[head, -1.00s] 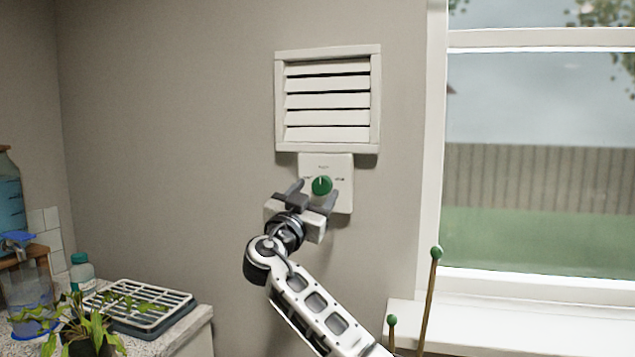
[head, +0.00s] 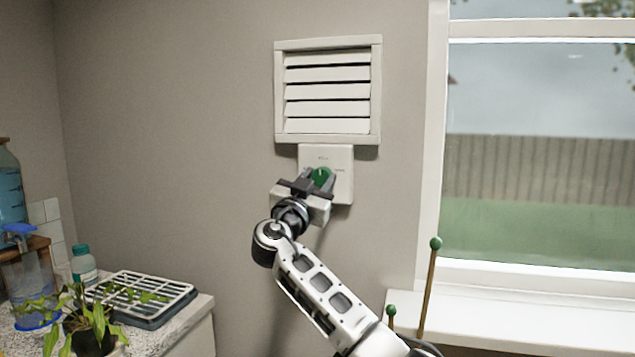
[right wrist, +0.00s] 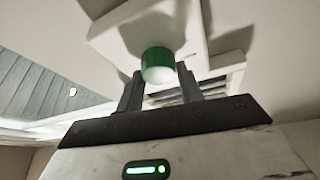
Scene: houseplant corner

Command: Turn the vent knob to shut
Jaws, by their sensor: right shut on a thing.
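The green vent knob (head: 321,175) sits on a white wall plate (head: 342,160) below the white slatted vent (head: 327,91). Dark gaps show between the vent's slats. My right gripper (head: 318,181) is at the plate, shut on the knob with one finger on each side. In the right wrist view the green knob (right wrist: 158,64) shows between the fingertips. The fingers hide part of the knob in the head view, and its exact pointer direction and the plate's markings are too small to read. My left gripper is out of view.
At lower left a counter holds a drying rack (head: 140,296), a teal-capped bottle (head: 83,265), a potted plant (head: 90,330) and a blue water dispenser. A window (head: 540,160) with a white sill is at right; green-tipped stakes (head: 430,285) stand before it. The wall around the vent is clear.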

